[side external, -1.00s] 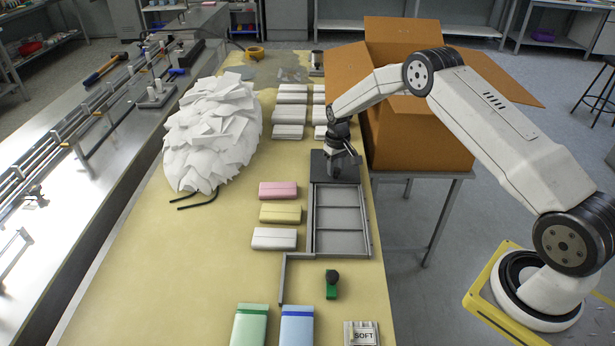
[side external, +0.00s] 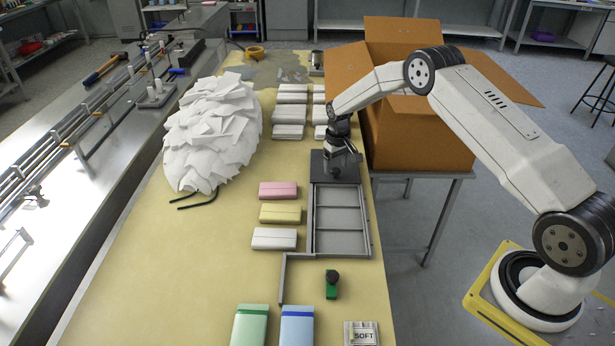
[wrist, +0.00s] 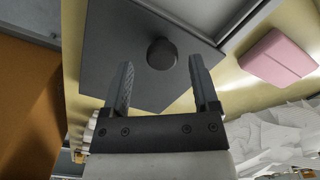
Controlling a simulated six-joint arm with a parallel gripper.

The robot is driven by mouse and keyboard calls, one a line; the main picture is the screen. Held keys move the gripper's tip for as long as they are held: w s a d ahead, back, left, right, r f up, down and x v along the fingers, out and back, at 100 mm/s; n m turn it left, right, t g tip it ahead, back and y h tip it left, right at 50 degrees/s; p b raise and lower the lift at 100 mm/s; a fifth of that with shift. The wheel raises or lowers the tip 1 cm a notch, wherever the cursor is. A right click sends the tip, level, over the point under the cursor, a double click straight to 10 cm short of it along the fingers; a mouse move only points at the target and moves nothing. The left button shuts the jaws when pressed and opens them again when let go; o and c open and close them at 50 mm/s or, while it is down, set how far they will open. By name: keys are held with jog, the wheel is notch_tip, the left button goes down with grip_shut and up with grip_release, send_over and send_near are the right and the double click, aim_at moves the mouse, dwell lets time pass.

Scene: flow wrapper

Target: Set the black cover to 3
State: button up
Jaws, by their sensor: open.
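The black cover (side external: 321,168) is a flat dark plate at the far end of the grey tray (side external: 313,245). The tray's visible part has three open sections. The cover also fills the upper middle of the wrist view (wrist: 110,50), with a round black knob (wrist: 161,54) standing on it. My gripper (side external: 340,172) is low over the cover. In the wrist view my gripper (wrist: 161,64) is open, with one finger on each side of the knob and visible gaps between. Whether the fingertips reach down to the knob's height is hard to tell. No numbers show on the tray.
Pink (side external: 278,190), yellow (side external: 280,213) and white (side external: 274,239) packs lie left of the tray. A green block with a black knob (side external: 332,284) stands in front. A large cardboard box (side external: 420,145) is close on the right; a white paper-like heap (side external: 212,135) is left.

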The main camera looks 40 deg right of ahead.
jog(key=shift+r, duration=3.6)
jog(key=shift+r, duration=0.1)
jog(key=shift+s+a+r, duration=0.2)
jog(key=shift+a, duration=0.05)
jog(key=s+a+r+t, duration=0.1)
jog(key=s+a+r, duration=0.1)
jog(key=s+a, duration=0.3)
jog(key=s+a+r+n, duration=0.1)
jog(key=s+a+r, duration=0.2)
jog(key=s, duration=1)
jog(key=s+a+r+t, duration=0.1)
jog(key=s+a+r, duration=0.2)
jog(key=s+a, duration=0.4)
jog(key=shift+s+n+t, duration=0.3)
jog(key=shift+s+n, duration=0.1)
jog(key=shift+s, duration=0.7)
